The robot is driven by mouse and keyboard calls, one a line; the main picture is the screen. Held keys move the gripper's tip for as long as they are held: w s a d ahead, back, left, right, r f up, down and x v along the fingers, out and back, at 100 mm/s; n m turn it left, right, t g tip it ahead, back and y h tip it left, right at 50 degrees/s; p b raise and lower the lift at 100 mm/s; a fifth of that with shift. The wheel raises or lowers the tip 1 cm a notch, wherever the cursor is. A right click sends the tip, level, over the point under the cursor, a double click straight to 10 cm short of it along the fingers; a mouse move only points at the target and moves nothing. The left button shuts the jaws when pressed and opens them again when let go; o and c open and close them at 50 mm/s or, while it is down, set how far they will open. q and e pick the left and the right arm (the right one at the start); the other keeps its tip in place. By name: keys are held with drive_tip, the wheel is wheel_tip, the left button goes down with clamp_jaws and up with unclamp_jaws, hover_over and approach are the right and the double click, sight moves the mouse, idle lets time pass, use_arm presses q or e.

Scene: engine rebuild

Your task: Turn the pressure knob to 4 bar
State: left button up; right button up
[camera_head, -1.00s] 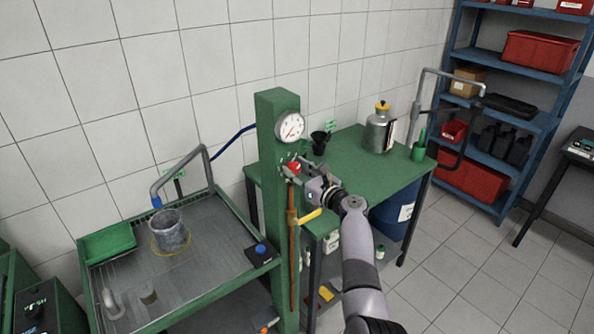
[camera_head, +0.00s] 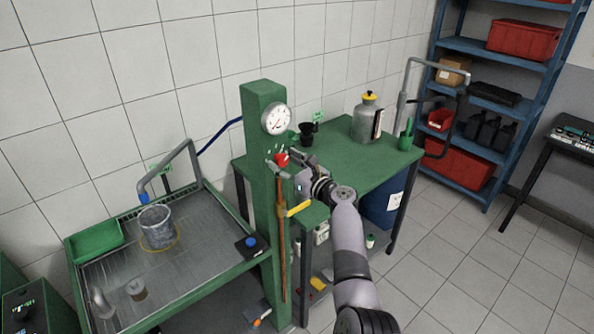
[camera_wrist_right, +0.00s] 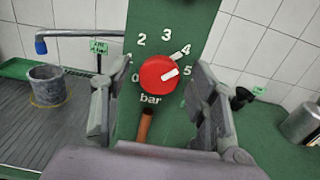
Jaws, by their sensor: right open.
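The round red pressure knob (camera_wrist_right: 158,75) is on a green panel (camera_wrist_right: 150,15) in the right wrist view. White numbers 0 to 5 arc around it, with "bar" below. Its white pointer is directed right and slightly up, between 4 and 5. A white tick on the panel lies near the 4. My right gripper (camera_wrist_right: 159,68) is open, one finger on each side of the knob; I cannot tell whether either touches it. In the head view the knob (camera_head: 282,159) is on the green post, with my right gripper (camera_head: 295,163) at its right. My left gripper is not in view.
A round gauge (camera_head: 276,119) sits above the knob; its reading is too small to tell. A pipe with a yellow lever (camera_head: 299,208) is below. A green bench (camera_head: 345,150) stands right, and a grey tray (camera_head: 195,250) with a bucket (camera_head: 156,227) left.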

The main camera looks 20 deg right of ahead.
drive_tip(key=v, duration=1.1)
drive_tip(key=shift+s, duration=0.3)
drive_tip(key=s+a+f+n+g+h+b, duration=0.1)
drive_tip(key=s+f+n+g+b, duration=0.15)
drive_tip(key=f, duration=0.95)
drive_tip(key=s+a+f+n+g+h+b, duration=0.1)
drive_tip(key=s+a+f+n+g, duration=0.2)
drive_tip(key=f, duration=0.9)
drive_tip(key=s+f+n+g+h+b, duration=0.1)
drive_tip(key=s+f+n+g+b, duration=0.2)
drive_tip(key=f, duration=0.9)
drive_tip(key=s+a+f+n+g+h+b, duration=0.1)
drive_tip(key=s+f+n+g+b, duration=0.2)
drive_tip(key=s+f+n, duration=1.1)
drive_tip(key=s+f+n+g+b, duration=0.1)
drive_tip(key=s+f+n, duration=0.3)
drive_tip(key=s+f, duration=0.4)
drive_tip(key=s+d+f+n+g+h+b, duration=0.1)
drive_tip(key=s+f+n, duration=0.3)
drive_tip(key=s, duration=1.2)
drive_tip(key=s+f+n+g+h+b, duration=0.1)
drive_tip(key=s+f+n+g+b, duration=0.1)
drive_tip(key=s+f, duration=1)
drive_tip(key=shift+d+n+b, duration=0.35)
drive_tip(key=shift+n+b, duration=0.15)
drive_tip(key=shift+n, duration=0.55)
drive_tip(key=shift+f+g, duration=0.1)
drive_tip(key=shift+g, duration=0.15)
drive_tip(key=shift+c, duration=0.4)
